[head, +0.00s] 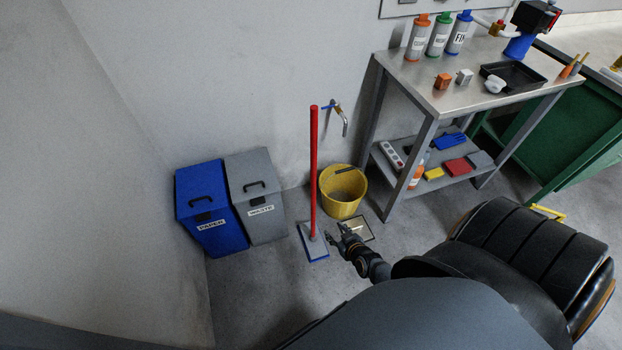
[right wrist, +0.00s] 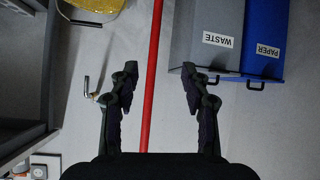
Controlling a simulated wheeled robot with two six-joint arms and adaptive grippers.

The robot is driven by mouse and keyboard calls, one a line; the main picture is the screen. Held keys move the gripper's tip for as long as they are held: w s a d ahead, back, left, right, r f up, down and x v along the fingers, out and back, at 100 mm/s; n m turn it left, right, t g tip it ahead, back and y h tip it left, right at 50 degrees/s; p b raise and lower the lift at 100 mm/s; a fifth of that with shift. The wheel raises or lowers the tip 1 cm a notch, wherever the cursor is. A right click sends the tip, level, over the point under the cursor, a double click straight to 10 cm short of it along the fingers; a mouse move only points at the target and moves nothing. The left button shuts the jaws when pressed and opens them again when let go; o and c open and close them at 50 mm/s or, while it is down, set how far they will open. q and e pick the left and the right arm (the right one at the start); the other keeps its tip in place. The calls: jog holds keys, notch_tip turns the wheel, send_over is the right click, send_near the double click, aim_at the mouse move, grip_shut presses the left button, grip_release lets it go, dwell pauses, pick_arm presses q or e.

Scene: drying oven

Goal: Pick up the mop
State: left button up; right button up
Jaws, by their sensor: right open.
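The mop stands upright in the head view, with a long red handle (head: 313,165) and a flat grey-blue head (head: 313,243) on the floor. My right gripper (head: 337,232) is open, just right of the handle's lower part in the head view. In the right wrist view the red handle (right wrist: 151,90) runs lengthwise through the gap between the open fingers (right wrist: 159,72), nearer the left finger. I see no contact, and I cannot tell how far the handle is from the fingertips. My left gripper is not in view.
A yellow bucket (head: 342,202) stands right behind the mop, below a wall tap (head: 341,118). A blue paper bin (head: 208,220) and a grey waste bin (head: 262,215) stand left. A metal table (head: 424,92) with a lower shelf stands right. Floor in front is clear.

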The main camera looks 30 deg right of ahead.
jog(key=w+d+r+m+t+h+b, duration=0.1)
jog(key=w+r+t, duration=0.25)
jog(key=r, duration=0.35)
jog(key=w+d+r+t+b, duration=0.1)
jog(key=w+r+t, duration=0.1)
jog(key=w+r, duration=0.4)
jog(key=m+t+h+b, duration=0.1)
jog(key=h, duration=0.1)
send_near(315, 151)
jog(key=x, duration=0.6)
jog(key=shift+d+f+b, duration=0.2)
jog(key=shift+f+b, duration=0.05)
jog(key=shift+b, duration=0.05)
jog(key=x, duration=0.2)
jog(key=b+x, duration=0.1)
jog(key=x, duration=0.2)
jog(key=shift+w+a+r, duration=0.1)
jog(key=shift+a, duration=0.15)
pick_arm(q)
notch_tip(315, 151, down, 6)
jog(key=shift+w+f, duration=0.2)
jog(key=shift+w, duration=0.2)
pick_arm(e)
jog(key=shift+r, duration=0.1)
grip_shut()
jog(key=shift+r, duration=0.1)
